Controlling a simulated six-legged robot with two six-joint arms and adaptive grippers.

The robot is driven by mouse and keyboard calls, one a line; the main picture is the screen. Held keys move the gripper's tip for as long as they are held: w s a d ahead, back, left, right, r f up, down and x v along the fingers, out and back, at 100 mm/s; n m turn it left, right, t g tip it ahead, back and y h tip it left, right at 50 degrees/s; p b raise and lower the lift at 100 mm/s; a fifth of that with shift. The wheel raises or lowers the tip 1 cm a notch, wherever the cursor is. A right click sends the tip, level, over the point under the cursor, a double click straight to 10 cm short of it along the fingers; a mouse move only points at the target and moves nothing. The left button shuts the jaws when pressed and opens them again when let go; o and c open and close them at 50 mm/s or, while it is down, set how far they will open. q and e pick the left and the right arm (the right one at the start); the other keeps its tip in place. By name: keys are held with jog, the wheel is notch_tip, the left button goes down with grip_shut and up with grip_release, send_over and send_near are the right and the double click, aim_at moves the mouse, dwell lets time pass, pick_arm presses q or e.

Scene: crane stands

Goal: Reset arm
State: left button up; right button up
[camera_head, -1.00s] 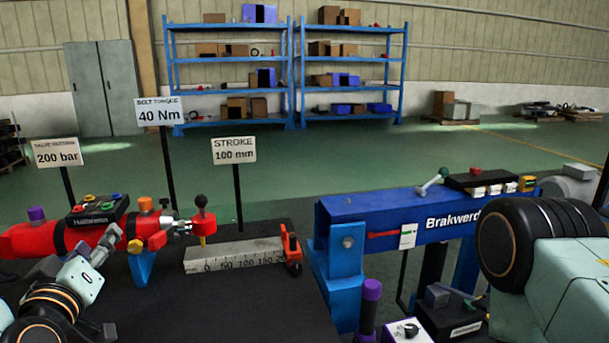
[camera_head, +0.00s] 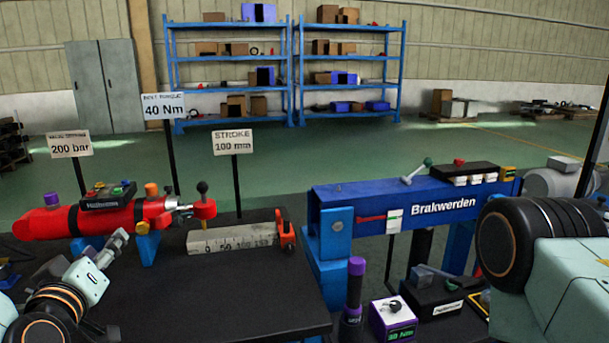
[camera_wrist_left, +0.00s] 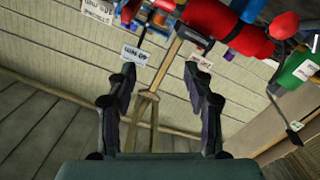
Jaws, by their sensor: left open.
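My left arm (camera_head: 85,280) comes in from the left in the head view, in front of the red cylinder (camera_head: 60,222). Its gripper (camera_head: 118,240) is small and seen edge-on there, near the red cylinder's blue support (camera_head: 148,248). In the left wrist view, my left gripper (camera_wrist_left: 164,88) shows two dark fingers spread apart with nothing between them. The red cylinder also shows in the wrist view (camera_wrist_left: 240,38), beyond the fingers and toward the top right. My right arm (camera_head: 560,275) fills the lower right of the head view; its gripper is out of view.
A grey ruler block (camera_head: 225,240) lies on the black table (camera_head: 220,300). A blue Brakwerden beam (camera_head: 390,202) stands right of it. A purple-handled tool (camera_head: 355,285) and a purple dial box (camera_head: 392,318) stand at the beam's foot. Blue shelves (camera_head: 345,86) stand far back.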

pick_arm(q)
jog(key=d+f+g+h, duration=0.1)
jog(key=f, duration=0.3)
jog(key=s+d+f+m+g+h, duration=0.1)
jog(key=d+f+g, duration=0.1)
jog(key=f, duration=0.2)
jog(key=s+d+f+m+g+h+b, duration=0.1)
jog(key=f, duration=0.3)
jog(key=shift+s+d+f+g, duration=0.25)
jog(key=shift+d+g, duration=0.05)
jog(key=s+d+f+m+g+b, duration=0.2)
jog(key=s+f+g, duration=0.4)
jog(key=s+f, duration=0.9)
jog(key=s+d+f+m+g+b, duration=0.3)
jog(key=s+d+f+g+b, duration=0.1)
jog(key=s+f, duration=1.2)
jog(key=shift+f+g+h+b, duration=0.35)
jog(key=shift+g+b, duration=0.2)
jog(key=shift+g, duration=0.65)
